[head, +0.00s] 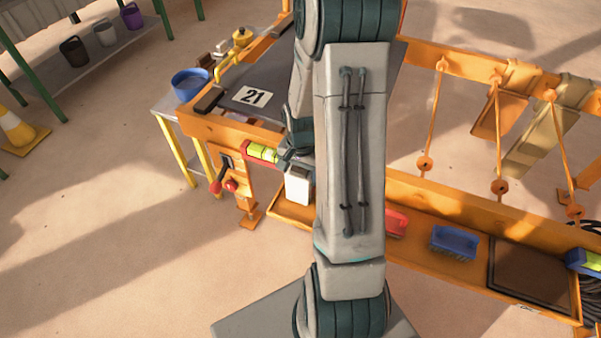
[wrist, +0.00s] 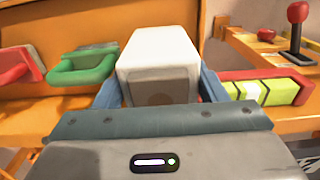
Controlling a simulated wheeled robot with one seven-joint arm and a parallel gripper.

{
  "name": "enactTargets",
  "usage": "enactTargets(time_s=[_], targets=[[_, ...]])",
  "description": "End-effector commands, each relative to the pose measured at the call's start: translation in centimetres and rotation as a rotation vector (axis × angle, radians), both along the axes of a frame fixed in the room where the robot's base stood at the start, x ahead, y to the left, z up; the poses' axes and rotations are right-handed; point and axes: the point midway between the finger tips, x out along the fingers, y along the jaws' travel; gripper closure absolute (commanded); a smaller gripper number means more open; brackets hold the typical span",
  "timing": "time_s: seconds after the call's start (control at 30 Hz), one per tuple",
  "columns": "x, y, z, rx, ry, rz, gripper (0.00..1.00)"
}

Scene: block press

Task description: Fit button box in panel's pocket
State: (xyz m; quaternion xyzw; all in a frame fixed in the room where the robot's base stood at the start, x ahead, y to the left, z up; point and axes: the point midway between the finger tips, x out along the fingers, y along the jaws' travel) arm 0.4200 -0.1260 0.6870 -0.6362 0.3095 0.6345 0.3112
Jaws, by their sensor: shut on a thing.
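A white box (head: 299,187), which I take to be the button box, is held in my gripper (wrist: 160,88). In the wrist view the box (wrist: 160,50) sits between the two blue fingers, with its grey-brown near face towards me. In the head view my arm covers most of the gripper. The orange panel (head: 229,162) with a red-knobbed lever is left of the box, and the box is apart from it. In the wrist view an orange part with a red-knobbed lever (wrist: 297,30) shows at the upper right. I cannot make out the pocket.
A red-ended level with yellow-green sections (head: 262,152) lies by the bench edge, close to my gripper. An orange tray (head: 290,212) runs rightward, holding a red brush (head: 396,222), a blue brush (head: 454,242) and a dark mat (head: 525,268). Open floor lies at lower left.

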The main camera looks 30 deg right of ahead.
Motion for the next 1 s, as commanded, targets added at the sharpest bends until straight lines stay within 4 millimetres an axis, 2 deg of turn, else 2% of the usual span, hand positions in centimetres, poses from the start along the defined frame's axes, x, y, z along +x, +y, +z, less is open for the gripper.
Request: enactTargets(time_s=[0.2, 0.23, 0.27, 0.53, 0.67, 0.77, 1.0], targets=[[0.0, 0.0, -0.3, -0.001, -0.001, 0.000, 0.70], [0.0, 0.0, -0.3, 0.000, 0.000, 0.000, 0.29], [0.0, 0.0, -0.2, 0.000, 0.000, 0.000, 0.26], [0.0, 0.0, -0.1, 0.000, 0.000, 0.000, 0.26], [0.0, 0.0, 0.6, 0.000, -0.001, 0.000, 0.26], [0.1, -0.1, 2.1, -0.002, -0.004, 0.001, 0.26], [0.1, -0.1, 7.4, -0.003, -0.006, 0.001, 0.26]])
